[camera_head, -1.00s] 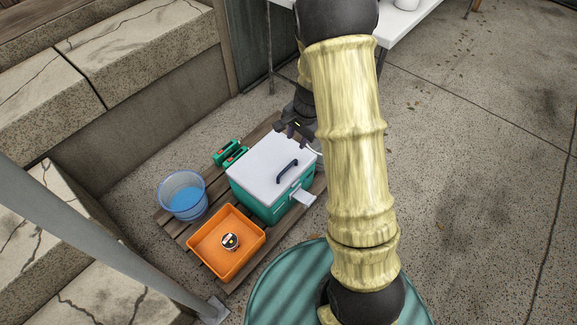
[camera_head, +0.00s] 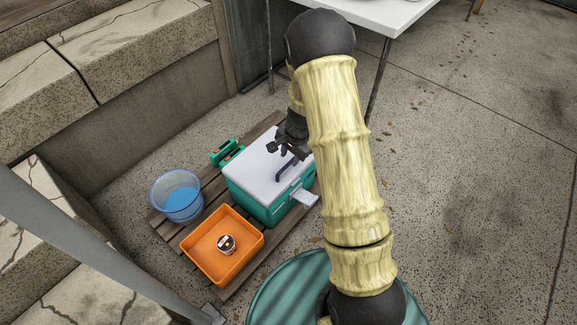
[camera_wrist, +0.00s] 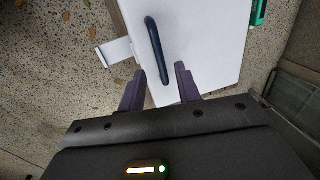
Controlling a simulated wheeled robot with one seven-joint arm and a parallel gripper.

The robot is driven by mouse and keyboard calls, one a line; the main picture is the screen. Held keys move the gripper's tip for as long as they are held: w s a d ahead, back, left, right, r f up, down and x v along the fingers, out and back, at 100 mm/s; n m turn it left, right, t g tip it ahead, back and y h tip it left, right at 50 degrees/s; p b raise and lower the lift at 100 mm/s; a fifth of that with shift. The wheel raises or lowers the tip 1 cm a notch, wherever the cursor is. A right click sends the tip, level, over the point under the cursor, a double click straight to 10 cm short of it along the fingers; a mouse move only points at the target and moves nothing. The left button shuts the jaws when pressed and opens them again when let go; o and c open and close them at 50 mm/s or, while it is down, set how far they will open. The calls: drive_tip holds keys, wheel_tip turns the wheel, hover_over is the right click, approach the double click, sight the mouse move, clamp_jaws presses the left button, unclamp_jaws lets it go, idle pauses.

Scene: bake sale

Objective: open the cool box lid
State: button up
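The cool box (camera_head: 262,211) is teal with a white lid (camera_head: 250,172), and the lid is closed. A dark handle (camera_head: 285,170) stands on the lid; it also shows in the wrist view (camera_wrist: 156,50) as a dark blue bar. A pale latch-like tab (camera_head: 304,197) sticks out from the front side of the box. My gripper (camera_head: 279,151) is above the lid near the handle. In the wrist view my gripper (camera_wrist: 160,75) has its two fingers apart with nothing between them, and the handle lies just beyond the fingertips.
The box stands on a wooden pallet (camera_head: 172,228). An orange tray (camera_head: 196,246) holding a small round tin (camera_head: 226,244), a clear bucket (camera_head: 160,187) with blue contents and green items (camera_head: 221,153) are beside it. A white table (camera_head: 375,12) stands behind.

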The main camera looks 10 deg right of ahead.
sight(287, 164)
drive_tip(key=f, duration=0.1)
drive_tip(key=f+b, duration=0.1)
drive_tip(key=f, duration=0.1)
drive_tip(key=shift+w+a+f, duration=0.25)
drive_tip(key=shift+w+f, duration=0.1)
drive_tip(key=shift+f, duration=0.05)
clamp_jaws()
drive_tip(key=shift+r+p, duration=0.25)
drive_tip(key=shift+p, duration=0.05)
